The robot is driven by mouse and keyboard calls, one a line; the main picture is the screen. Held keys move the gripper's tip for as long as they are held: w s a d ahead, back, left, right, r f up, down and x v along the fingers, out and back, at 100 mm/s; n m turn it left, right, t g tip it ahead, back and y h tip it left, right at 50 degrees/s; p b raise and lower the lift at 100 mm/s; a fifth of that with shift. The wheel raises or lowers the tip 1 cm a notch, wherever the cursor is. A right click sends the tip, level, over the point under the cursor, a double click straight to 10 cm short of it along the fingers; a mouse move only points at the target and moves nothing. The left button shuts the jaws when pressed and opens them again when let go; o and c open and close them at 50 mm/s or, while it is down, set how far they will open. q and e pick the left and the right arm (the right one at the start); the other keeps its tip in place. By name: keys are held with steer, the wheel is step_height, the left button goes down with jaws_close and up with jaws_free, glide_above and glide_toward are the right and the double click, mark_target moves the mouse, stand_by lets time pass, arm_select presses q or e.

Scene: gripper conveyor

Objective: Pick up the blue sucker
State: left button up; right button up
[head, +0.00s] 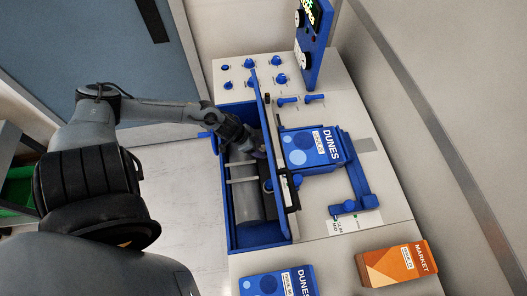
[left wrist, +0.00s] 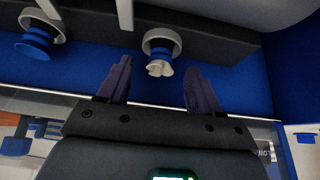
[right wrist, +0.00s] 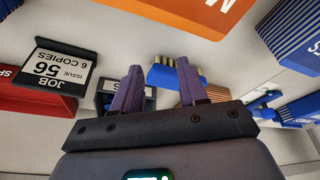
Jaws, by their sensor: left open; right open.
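In the left wrist view, a blue sucker (left wrist: 36,42) hangs from a grey round holder at the upper left, outside my fingers. A second sucker, whitish with a lobed rim (left wrist: 159,66), hangs from a similar holder at the middle. My left gripper (left wrist: 158,82) is open and empty, its two fingers either side of and a little below the whitish sucker. In the head view, my left gripper (head: 257,150) reaches into the blue-framed machine (head: 233,236), and the suckers cannot be made out there. My right gripper (right wrist: 159,72) shows in the right wrist view, open and empty.
Several blue knobs (head: 249,63) stand on the pale table top beyond the machine. A blue DUNES box (head: 300,149) lies right of the machine's upright bar. An orange MARKET box (head: 397,262) is at the lower right. A job label (right wrist: 62,70) shows in the right wrist view.

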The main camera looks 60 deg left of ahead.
arm_select(q)
steer(key=shift+x, duration=1.25)
steer(key=shift+c, duration=0.5)
steer(key=c, duration=1)
